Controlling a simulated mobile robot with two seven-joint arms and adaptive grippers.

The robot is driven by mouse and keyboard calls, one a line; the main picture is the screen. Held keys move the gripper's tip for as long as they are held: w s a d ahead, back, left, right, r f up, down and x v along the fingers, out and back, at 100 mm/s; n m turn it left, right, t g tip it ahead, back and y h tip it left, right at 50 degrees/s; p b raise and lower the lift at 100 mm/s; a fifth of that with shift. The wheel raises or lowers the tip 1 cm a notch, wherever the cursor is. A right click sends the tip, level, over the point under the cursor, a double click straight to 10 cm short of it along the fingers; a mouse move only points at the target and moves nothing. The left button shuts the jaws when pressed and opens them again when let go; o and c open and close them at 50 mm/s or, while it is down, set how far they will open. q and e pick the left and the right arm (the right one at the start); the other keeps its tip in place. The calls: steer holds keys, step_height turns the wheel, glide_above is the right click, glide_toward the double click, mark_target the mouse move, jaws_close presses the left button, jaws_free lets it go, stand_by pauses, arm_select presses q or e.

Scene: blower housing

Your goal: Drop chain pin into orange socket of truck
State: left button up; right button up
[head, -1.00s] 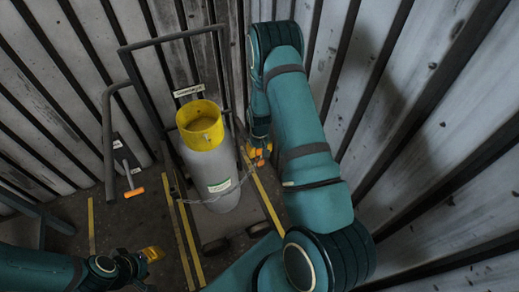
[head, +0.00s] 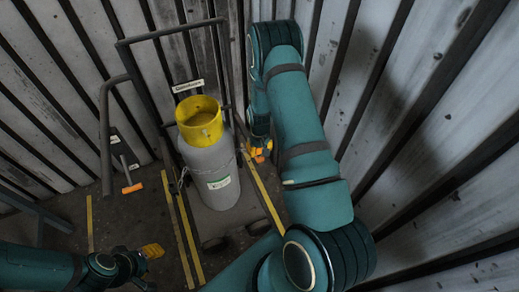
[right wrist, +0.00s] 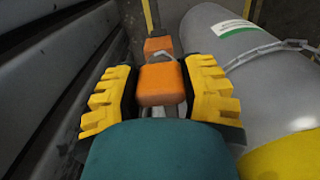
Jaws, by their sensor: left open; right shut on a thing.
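My right gripper (right wrist: 163,92) is shut on the orange block-shaped head of the chain pin (right wrist: 161,84), between its yellow fingers. A second orange block, apparently the socket (right wrist: 158,46), shows just beyond it in the right wrist view. The pin's shaft is hidden, so I cannot tell whether it is inside the socket. A chain (right wrist: 255,52) runs from beside the gripper around the grey cylinder (right wrist: 225,30). In the head view the right gripper is beside the cylinder (head: 212,172), partly hidden by my arm. My left gripper (head: 153,251) is open and empty at lower left.
The cylinder has a yellow collar (head: 200,122) and stands against the dark-framed truck (head: 122,42). An orange-handled item (head: 132,188) is left of it. Slatted walls stand close on both sides. Yellow lines (head: 190,240) mark the floor, which is clear at front left.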

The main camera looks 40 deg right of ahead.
steer(key=shift+f, duration=0.1)
stand_by(0.3)
steer(key=o, duration=1.2)
step_height(320, 180, up, 12)
steer(key=s+a+f+y, duration=0.1)
steer(key=s+a, duration=0.3)
steer(key=a, duration=0.6)
steer(key=s+a+f+n+t+y, duration=0.1)
steer(key=s+a, duration=0.3)
steer(key=a, duration=0.6)
steer(key=s+a+f+n+y, duration=0.1)
steer(key=s+a+f, duration=0.2)
steer(key=a, duration=0.7)
steer(key=shift+s+t+y, duration=0.4)
steer(key=shift+s, duration=0.2)
